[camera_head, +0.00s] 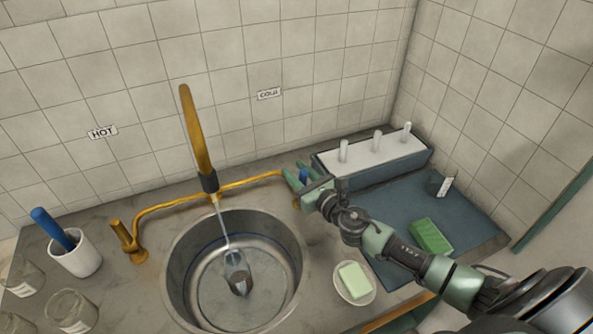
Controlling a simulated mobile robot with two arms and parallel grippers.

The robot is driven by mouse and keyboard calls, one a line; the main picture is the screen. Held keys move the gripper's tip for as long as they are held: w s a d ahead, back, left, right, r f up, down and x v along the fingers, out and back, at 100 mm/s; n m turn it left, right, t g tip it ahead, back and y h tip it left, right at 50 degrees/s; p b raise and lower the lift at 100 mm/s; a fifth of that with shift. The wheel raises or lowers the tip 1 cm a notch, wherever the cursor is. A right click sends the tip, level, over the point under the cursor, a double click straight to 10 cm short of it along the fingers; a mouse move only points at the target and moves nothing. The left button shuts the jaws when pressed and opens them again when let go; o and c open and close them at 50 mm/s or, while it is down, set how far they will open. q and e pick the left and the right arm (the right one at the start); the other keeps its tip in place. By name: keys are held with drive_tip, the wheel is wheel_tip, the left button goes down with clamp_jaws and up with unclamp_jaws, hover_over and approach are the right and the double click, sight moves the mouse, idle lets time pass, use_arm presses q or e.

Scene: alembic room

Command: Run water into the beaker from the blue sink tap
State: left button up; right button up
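The brass spout (196,130) rises over the round metal sink (172,272), and a thin stream of water (222,222) runs from its dark nozzle. A clear beaker (238,272) stands in the sink under the stream; its fill level is hard to tell. My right gripper (302,180) is at the cold tap on the sink's right, with its green fingers on either side of the blue tap handle (303,175). How firmly the fingers close on it cannot be told. My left gripper is not in view.
A brass hot tap (124,238) stands left of the sink. A white cup (78,258) with a blue-handled tool and several glass jars (70,310) are at the left. Soap (355,280) on a dish, a green sponge (430,236) and a pegged rack (375,160) are at the right.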

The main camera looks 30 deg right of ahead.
sight(306, 181)
drive_tip(key=shift+o, duration=0.2)
drive_tip(key=s, duration=0.2)
drive_tip(key=s+b, duration=0.1)
drive_tip(key=s, duration=0.1)
drive_tip(key=s+d, duration=0.1)
drive_tip(key=s, duration=0.2)
drive_tip(key=shift+r, duration=0.15)
drive_tip(key=shift+s+r+b, duration=0.15)
drive_tip(key=shift+s+b, duration=0.15)
drive_tip(key=shift+s, duration=0.05)
idle(0.6)
